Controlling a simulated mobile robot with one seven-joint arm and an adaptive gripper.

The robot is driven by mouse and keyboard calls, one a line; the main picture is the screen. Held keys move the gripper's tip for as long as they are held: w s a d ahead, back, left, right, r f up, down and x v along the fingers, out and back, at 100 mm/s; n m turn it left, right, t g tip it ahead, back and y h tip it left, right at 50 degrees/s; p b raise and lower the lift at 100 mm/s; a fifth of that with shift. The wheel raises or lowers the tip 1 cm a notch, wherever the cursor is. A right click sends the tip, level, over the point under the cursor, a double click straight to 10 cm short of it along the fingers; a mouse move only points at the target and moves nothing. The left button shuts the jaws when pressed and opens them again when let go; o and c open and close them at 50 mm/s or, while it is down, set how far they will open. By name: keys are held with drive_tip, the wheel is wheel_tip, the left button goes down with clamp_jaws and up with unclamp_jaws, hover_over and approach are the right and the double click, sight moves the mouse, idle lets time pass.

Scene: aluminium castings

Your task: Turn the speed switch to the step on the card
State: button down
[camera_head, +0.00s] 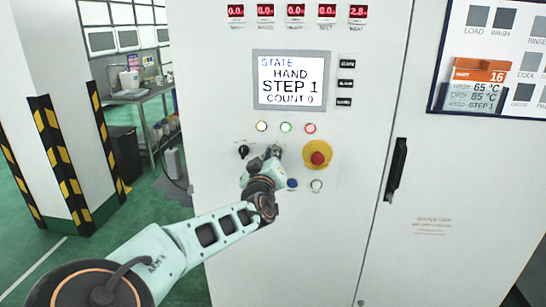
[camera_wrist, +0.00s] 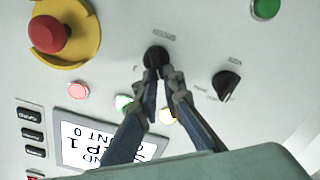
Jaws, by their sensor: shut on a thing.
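My gripper (camera_head: 274,153) reaches the front of the white control cabinet. In the wrist view my gripper (camera_wrist: 158,75) has its two fingers closed on a round black knob (camera_wrist: 155,56), which I take for the speed switch; its small label is too blurred to read. The knob's exact pointing is partly hidden by the fingertips. The display (camera_head: 291,80) reads STATE, HAND, STEP 1, COUNT 0. The card (camera_head: 475,87) at the upper right has an orange top with 16, then 65 °C, 85 °C and a bottom line that appears to read STEP 1.
A second black knob (camera_head: 243,151) sits left of my gripper. A red emergency button (camera_head: 318,158) on yellow is close on the right. Three lamps are above; a blue button (camera_head: 292,184) is below. A black door handle (camera_head: 397,170) is farther right.

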drive_tip(key=shift+a+f+n+b, duration=0.15)
drive_tip(key=shift+n+b, duration=0.15)
drive_tip(key=shift+n, duration=0.8)
drive_tip(key=c, duration=2.1)
unclamp_jaws()
drive_tip(key=s, duration=1.2)
drive_tip(key=shift+a, duration=0.2)
